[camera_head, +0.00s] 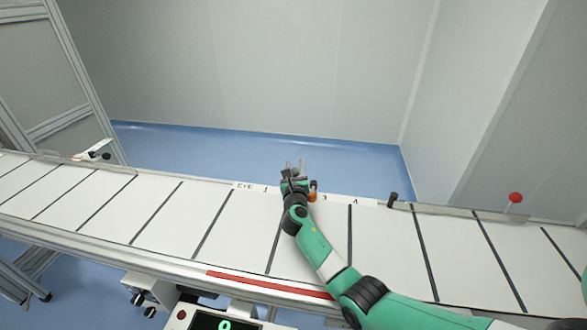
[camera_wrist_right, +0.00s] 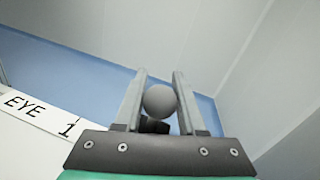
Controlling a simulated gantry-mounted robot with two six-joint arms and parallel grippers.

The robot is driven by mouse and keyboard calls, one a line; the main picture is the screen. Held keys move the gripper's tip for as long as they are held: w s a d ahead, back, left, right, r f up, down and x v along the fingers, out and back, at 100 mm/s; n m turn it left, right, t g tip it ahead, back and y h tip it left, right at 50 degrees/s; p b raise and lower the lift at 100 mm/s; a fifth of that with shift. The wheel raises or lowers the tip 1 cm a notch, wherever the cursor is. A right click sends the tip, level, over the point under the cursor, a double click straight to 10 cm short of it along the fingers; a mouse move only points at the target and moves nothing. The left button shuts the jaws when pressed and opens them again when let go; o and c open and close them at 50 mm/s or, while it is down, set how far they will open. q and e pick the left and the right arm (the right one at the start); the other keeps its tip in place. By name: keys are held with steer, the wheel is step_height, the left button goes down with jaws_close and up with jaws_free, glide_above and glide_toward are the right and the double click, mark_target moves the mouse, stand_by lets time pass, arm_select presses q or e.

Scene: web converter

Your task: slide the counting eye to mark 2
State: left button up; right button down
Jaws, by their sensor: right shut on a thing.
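My right gripper (camera_head: 295,169) is at the far rail of the web table, over the white scale strip (camera_head: 248,187) marked EYE. Its two fingers also show in the right wrist view (camera_wrist_right: 159,100), with the counting eye's round grey knob (camera_wrist_right: 159,102) held between them. A dark part shows below the knob. In the head view the gripper hides most of the eye; a small orange-brown part (camera_head: 312,190) shows just to its right. The marks 1 and 3 show on either side of the gripper; mark 2 is hidden. My left gripper is not in view.
The white web (camera_head: 160,211) with dark cross lines runs across the table. A black post (camera_head: 392,199) and a red ball-topped lever (camera_head: 515,198) stand to the right on the far side. A counter display (camera_head: 224,324) at the front reads 0.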

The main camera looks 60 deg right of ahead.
steer(key=c, duration=0.5)
jaws_free()
steer(key=shift+a, duration=0.1)
steer(key=p+v, duration=0.5)
steer(key=v, duration=0.6)
steer(key=shift+p, duration=0.3)
steer(key=shift+s+a, duration=0.15)
steer(key=shift+a, duration=0.05)
